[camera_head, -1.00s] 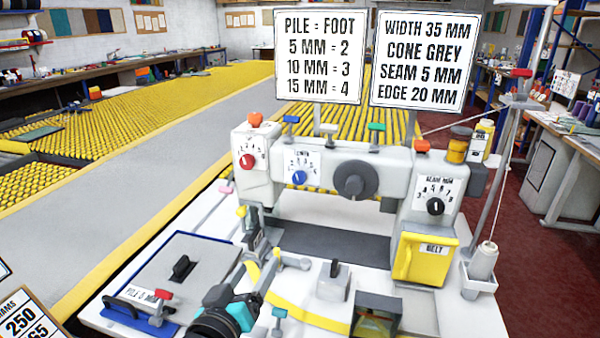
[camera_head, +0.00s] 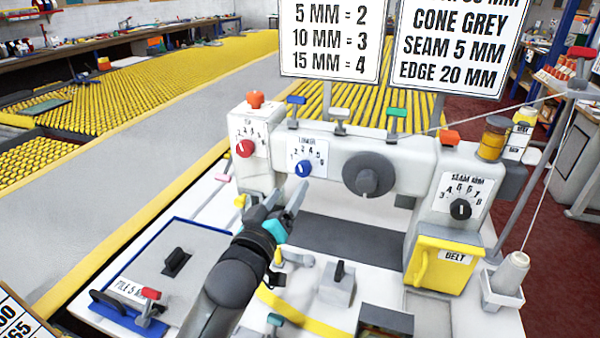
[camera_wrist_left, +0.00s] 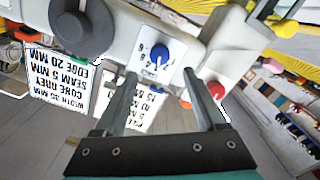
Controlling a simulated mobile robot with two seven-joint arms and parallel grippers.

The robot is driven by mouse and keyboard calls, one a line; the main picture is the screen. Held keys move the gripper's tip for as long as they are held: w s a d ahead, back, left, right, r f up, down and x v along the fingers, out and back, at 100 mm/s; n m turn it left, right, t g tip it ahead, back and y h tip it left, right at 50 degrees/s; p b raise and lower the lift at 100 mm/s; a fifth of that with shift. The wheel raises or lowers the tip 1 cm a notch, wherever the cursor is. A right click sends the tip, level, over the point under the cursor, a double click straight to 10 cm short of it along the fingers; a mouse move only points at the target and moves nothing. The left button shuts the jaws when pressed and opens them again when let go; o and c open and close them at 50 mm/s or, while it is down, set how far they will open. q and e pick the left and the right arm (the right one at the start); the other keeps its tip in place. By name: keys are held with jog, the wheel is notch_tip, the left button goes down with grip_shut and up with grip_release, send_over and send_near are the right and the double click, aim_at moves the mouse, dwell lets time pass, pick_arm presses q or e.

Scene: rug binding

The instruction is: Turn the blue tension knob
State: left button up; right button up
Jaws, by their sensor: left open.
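The blue tension knob (camera_head: 303,168) sits on a white numbered dial plate on the front of the machine head. It also shows in the left wrist view (camera_wrist_left: 160,53), upside down, ahead of the gap between my fingers. My left gripper (camera_head: 284,198) is open and empty, below and a little left of the knob, and apart from it. In the left wrist view its two fingers (camera_wrist_left: 158,95) are spread wide. My right gripper is not in view.
A red knob (camera_head: 245,148) is left of the blue one, and a large grey handwheel (camera_head: 368,174) is right of it. A black seam knob (camera_head: 460,209) and a yellow belt box (camera_head: 440,262) are at the right. Signs (camera_head: 330,40) stand above the machine.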

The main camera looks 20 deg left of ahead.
aim_at(301, 170)
pick_arm(q)
jog(key=w, duration=0.8)
jog(key=shift+w+d+b, duration=0.15)
jog(key=shift+w+b, duration=0.05)
jog(key=shift+b, duration=0.15)
grip_shut()
